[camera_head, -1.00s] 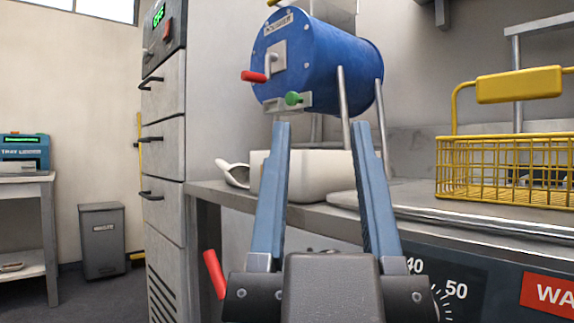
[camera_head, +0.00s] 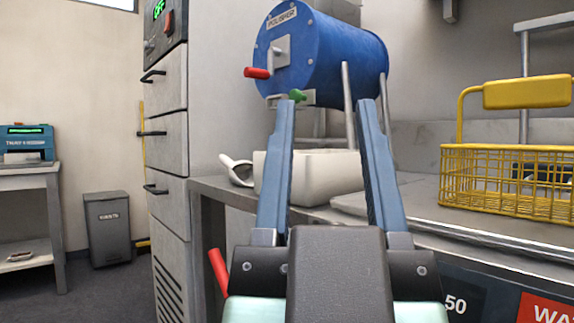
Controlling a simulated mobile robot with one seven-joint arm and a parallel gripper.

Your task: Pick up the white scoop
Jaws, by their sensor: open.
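The white scoop (camera_head: 236,169) lies at the left end of the metal counter, against the left side of a white tub (camera_head: 325,177). Its handle end points up and left. My gripper (camera_head: 328,101) is open and empty, with two long blue fingers spread apart. In the picture its fingers stand in front of the tub, and the scoop shows left of the left finger. How far the fingers are from the scoop in depth I cannot tell. Part of the tub is hidden behind the fingers.
A blue drum (camera_head: 325,52) with a red-handled crank is above the tub on metal legs. A yellow wire basket (camera_head: 510,183) stands on the counter at right. A tall grey cabinet (camera_head: 165,190) rises at left. A grey bin (camera_head: 109,228) and a side table (camera_head: 30,180) stand further left.

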